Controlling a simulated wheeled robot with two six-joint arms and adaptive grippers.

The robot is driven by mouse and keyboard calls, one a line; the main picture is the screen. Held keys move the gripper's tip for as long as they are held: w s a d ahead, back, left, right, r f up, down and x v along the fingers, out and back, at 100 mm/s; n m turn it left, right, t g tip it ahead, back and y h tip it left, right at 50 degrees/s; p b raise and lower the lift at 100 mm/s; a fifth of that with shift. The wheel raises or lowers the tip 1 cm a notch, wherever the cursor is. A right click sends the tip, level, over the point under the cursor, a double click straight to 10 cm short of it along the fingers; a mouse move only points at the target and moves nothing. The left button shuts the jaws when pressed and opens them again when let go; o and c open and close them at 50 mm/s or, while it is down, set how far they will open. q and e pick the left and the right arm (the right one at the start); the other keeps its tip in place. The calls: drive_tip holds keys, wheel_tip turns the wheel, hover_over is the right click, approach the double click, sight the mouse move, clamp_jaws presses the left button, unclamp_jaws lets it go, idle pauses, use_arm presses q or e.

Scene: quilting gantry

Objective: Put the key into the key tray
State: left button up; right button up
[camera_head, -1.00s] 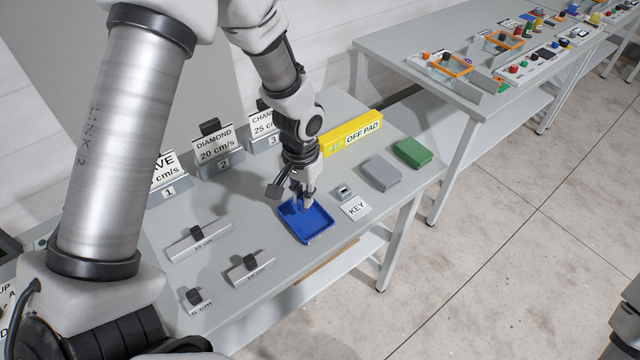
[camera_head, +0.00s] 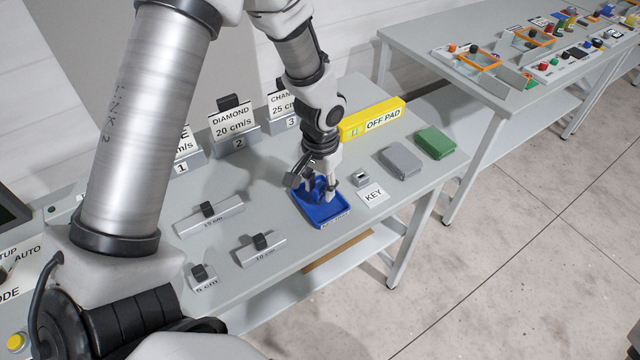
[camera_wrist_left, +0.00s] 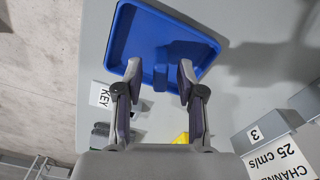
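The blue key tray (camera_head: 337,216) lies on the grey table; its raised rim also shows in the wrist view (camera_wrist_left: 118,40). My left gripper (camera_head: 321,188) points down over the far part of the tray. In the wrist view its two fingers (camera_wrist_left: 160,78) stand wide apart. Between them is a small dark blue shape near the tray's rim; I cannot tell whether it is the key, part of the tray or shadow. A small grey holder (camera_head: 361,179) stands by the KEY card (camera_head: 373,196), right of the tray. No key can be clearly made out. My right gripper is out of view.
A yellow OFF PAD bar (camera_head: 373,119), a grey case (camera_head: 401,160) and a green case (camera_head: 436,142) lie to the right. Numbered sign stands (camera_head: 237,131) line the back. Grey length blocks (camera_head: 209,215) lie left of the tray.

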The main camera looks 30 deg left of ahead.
sight(320, 186)
use_arm(q)
wheel_tip(320, 186, up, 12)
drive_tip(key=shift+r+b, duration=0.2)
drive_tip(key=shift+b, duration=0.25)
idle(0.4)
